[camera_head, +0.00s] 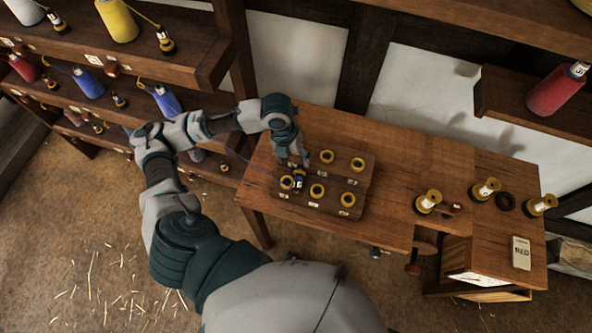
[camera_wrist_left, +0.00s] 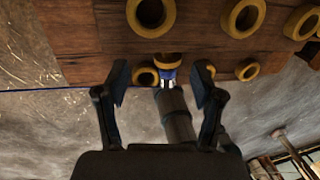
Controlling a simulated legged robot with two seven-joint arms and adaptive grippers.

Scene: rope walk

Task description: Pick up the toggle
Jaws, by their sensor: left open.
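The toggle (camera_head: 298,184) is a small dark piece with a blue and white band. It sits at a brass-rimmed hole of a wooden block (camera_head: 333,206) on the bench. In the left wrist view the toggle (camera_wrist_left: 176,112) shows as a dark stepped cylinder with a blue band (camera_wrist_left: 168,77), between the two fingers. My left gripper (camera_head: 293,163) is right above the toggle in the head view. Its fingers, seen in the left wrist view (camera_wrist_left: 161,86), are spread, with gaps on both sides of the toggle. My right gripper is not in view.
The block has several brass rings (camera_head: 358,164). A thin blue thread (camera_head: 238,157) runs leftward from the block area. Shelves (camera_head: 200,75) with thread cones are at the upper left.

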